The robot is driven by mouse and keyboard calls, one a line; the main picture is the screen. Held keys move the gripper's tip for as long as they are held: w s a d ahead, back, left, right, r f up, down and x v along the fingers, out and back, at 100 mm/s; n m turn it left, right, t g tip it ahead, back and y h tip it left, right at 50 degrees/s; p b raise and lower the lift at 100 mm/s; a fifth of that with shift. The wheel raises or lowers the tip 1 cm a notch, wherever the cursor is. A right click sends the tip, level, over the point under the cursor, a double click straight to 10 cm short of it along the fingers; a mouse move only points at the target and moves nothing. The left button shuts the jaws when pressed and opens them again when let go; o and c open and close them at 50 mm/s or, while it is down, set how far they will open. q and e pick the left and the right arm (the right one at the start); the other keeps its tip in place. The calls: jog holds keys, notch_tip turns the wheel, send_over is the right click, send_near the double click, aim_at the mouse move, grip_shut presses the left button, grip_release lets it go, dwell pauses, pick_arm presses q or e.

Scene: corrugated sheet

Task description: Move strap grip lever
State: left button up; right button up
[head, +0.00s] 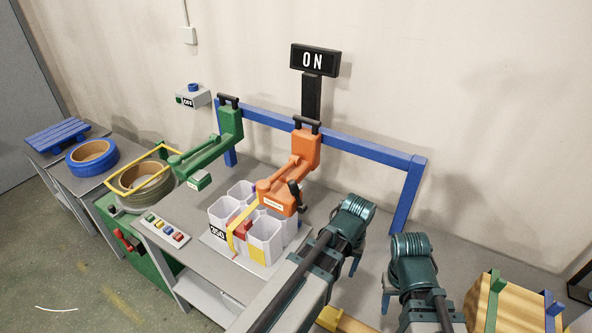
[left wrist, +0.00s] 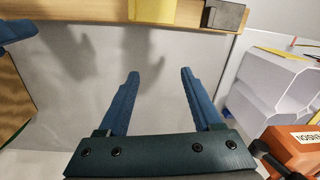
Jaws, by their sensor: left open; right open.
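The orange strap tool (head: 279,193) sits over the strapped bundle of white hexagonal tubes (head: 264,232). My right gripper (head: 386,299) is farther right, apart from the tool.
A green tool (head: 208,155) hangs left of the orange one on a blue frame (head: 370,148). A black ON sign (head: 314,60) stands behind. A wooden crate (head: 509,306) is at the lower right. A button panel (head: 165,229) is on the left bench.

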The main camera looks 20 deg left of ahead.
pick_arm(q)
jog(key=w+a+r+n+p, duration=0.3)
jog(key=w+a+r+p, duration=0.2)
jog(key=r, duration=0.2)
jog(key=w+a+r+n+p, duration=0.4)
jog(key=a+r+p, duration=0.1)
jog(key=r+p, duration=0.1)
notch_tip(320, 180, up, 10)
jog(key=n+t+h+p, duration=0.1)
jog(key=n+p, duration=0.5)
jog(key=p, duration=0.3)
send_over(293, 182)
jog(key=s, duration=0.1)
jog(key=shift+a+f, duration=0.25)
jog(key=shift+f, duration=0.05)
pick_arm(e)
notch_tip(293, 182, up, 22)
jog(key=shift+r, duration=0.15)
pick_arm(q)
jog(key=shift+f+b, duration=0.1)
jog(key=shift+b, duration=0.2)
jog(key=f+b, duration=0.9)
jog(key=w+f+b, duration=0.1)
jog(key=f+b, duration=0.3)
jog(key=shift+w+d+f+b, duration=0.1)
jog(key=shift+d+f+b, duration=0.2)
pick_arm(e)
notch_tip(293, 182, down, 14)
jog(key=shift+r, duration=0.15)
